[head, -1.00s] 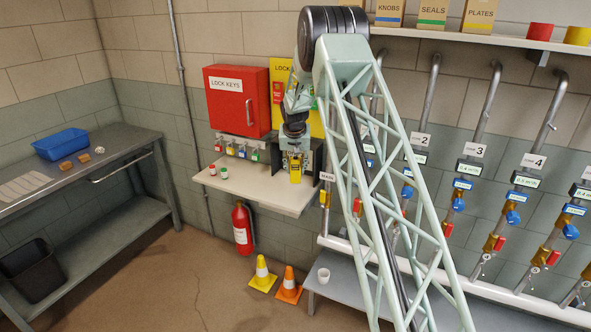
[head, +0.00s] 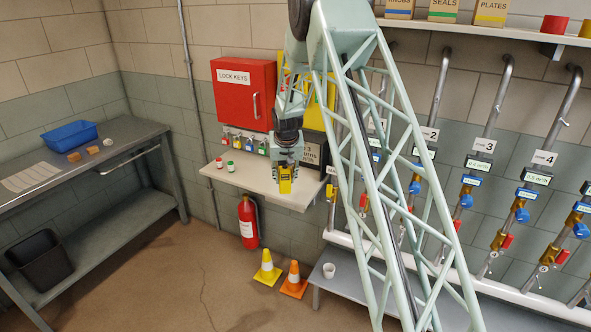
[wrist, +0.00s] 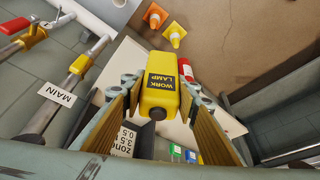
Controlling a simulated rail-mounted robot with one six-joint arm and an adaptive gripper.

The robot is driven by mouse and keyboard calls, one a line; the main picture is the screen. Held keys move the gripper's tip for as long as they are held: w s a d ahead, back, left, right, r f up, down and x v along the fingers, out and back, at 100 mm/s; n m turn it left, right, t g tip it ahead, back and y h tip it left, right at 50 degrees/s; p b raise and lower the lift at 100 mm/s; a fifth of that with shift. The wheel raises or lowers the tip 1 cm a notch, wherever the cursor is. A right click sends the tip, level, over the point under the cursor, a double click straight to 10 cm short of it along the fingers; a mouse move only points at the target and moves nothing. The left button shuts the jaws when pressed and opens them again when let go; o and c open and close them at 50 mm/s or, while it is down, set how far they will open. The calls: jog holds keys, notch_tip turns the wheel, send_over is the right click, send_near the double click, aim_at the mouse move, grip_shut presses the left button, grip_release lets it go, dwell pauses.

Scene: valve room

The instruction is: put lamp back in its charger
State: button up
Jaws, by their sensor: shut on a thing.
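My gripper (head: 287,163) is shut on the yellow work lamp (head: 286,184), which it holds in front of the wall shelf. In the wrist view the lamp (wrist: 161,82) sits between the two finger pads of my gripper (wrist: 162,98). Its WORK LAMP lettering is upside down there, and a dark round knob faces the camera. A dark box with a white label (head: 312,151) stands on the right part of the shelf, just behind and right of the lamp. My gripper partly hides this box, and I cannot tell whether it is the charger.
The pale shelf (head: 235,180) carries small red and green items on the left. A red LOCK KEYS cabinet (head: 243,95) hangs above, with several padlocks below it. Pipes with valves (head: 480,180) run on the right. Cones (head: 267,268) and an extinguisher (head: 247,222) stand below.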

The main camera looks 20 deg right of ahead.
jog(key=s+a+n+b, duration=0.1)
jog(key=s+a+n, duration=0.1)
jog(key=s+a, duration=0.7)
jog(key=s+a+f+n+y, duration=0.1)
jog(key=s+a, duration=0.8)
jog(key=s, duration=0.6)
jog(key=shift+a+n+b, duration=0.3)
jog(key=shift+n+b, duration=0.1)
jog(key=shift+d+f, duration=0.1)
jog(key=shift+f, duration=0.05)
